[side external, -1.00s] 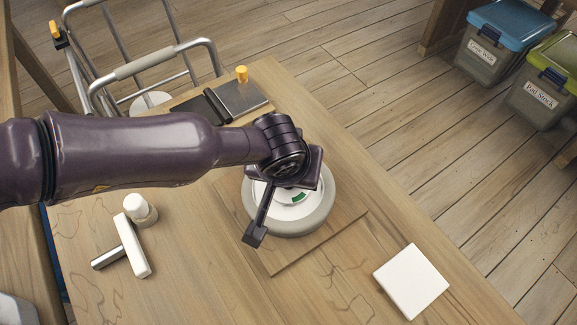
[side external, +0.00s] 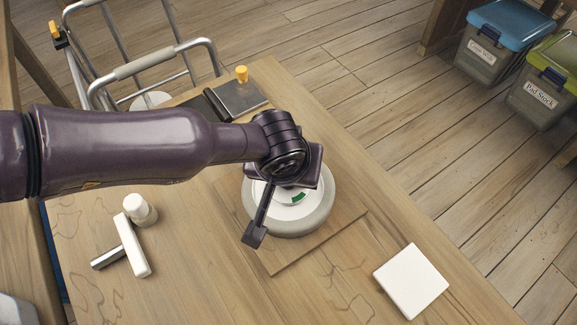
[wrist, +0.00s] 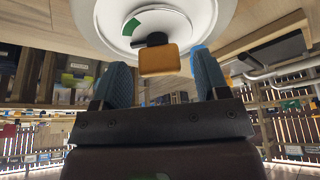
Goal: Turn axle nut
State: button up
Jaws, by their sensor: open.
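A wheel with a grey tyre (side external: 318,222) and white hub lies flat on a wooden board on the bench, below my gripper. In the wrist view the white hub (wrist: 185,17) fills the top, with a green arc mark (wrist: 143,20). An orange block with a black pointer (wrist: 157,39), apparently the axle nut (wrist: 160,62), stands out from the hub centre. My gripper (wrist: 162,72) is open, with one blue-padded finger on each side of the orange block and visible gaps between. In the side view my wrist hides the nut and fingertips.
A white hammer-like tool (side external: 132,245) and white cylinder (side external: 140,208) lie at left. A white square block (side external: 411,281) lies at the front right. Lidded bins (side external: 500,50) stand at upper right.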

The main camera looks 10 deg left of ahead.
jog(key=v, duration=1.2)
jog(key=shift+s, duration=0.1)
